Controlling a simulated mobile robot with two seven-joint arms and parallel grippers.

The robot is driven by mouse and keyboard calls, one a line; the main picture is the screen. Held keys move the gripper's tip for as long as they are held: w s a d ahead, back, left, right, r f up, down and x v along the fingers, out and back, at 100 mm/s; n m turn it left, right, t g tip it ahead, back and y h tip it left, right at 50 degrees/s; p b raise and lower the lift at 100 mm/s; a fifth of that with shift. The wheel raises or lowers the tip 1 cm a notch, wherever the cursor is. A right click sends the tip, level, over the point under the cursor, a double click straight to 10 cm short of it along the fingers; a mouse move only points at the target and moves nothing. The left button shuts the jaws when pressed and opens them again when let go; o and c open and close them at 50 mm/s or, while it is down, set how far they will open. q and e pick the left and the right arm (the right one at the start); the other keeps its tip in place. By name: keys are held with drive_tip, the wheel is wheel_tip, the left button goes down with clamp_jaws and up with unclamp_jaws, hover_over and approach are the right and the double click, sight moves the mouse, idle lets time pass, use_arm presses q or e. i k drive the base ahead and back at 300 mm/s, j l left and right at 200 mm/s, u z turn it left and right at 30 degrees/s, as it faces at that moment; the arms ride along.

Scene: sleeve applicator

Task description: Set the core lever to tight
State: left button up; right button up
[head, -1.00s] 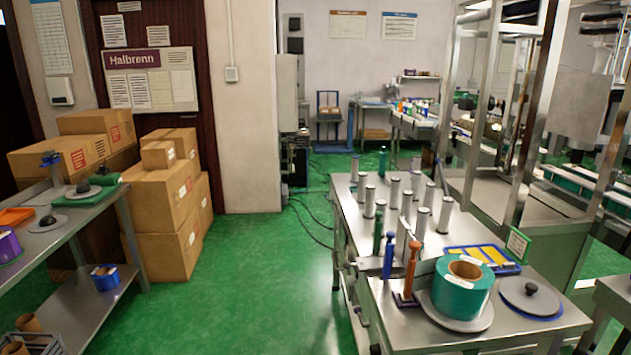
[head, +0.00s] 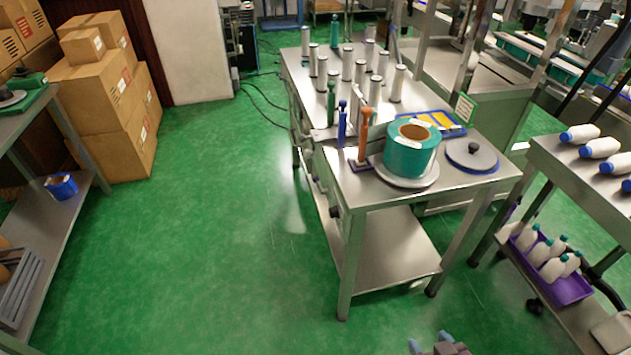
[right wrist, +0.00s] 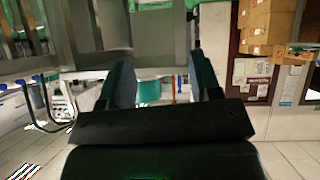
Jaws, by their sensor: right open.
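An upright orange-handled lever (head: 364,134) stands on a small dark base at the left front of the steel table (head: 440,187). A blue-handled lever (head: 342,121) and a green one (head: 331,104) stand beside it; no readable label shows which is the core lever or its setting. A teal roll (head: 410,150) lies on a pale disc right of the orange lever. My right gripper (head: 432,344) shows at the bottom edge, well in front of the table. In the right wrist view it is open and empty (right wrist: 160,78), with the teal roll (right wrist: 149,91) far beyond. My left gripper is out of view.
A dark disc with a knob (head: 472,155) and a blue tray (head: 436,122) share the table with several upright grey cylinders. A rack with white bottles (head: 600,147) stands right, shelving and cartons (head: 105,85) left. Green floor is clear between.

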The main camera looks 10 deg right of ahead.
sight(317, 179)
drive_tip(key=i+j, duration=0.45)
drive_tip(key=j, duration=0.15)
drive_tip(key=i+j, duration=0.5)
drive_tip(key=j, duration=0.15)
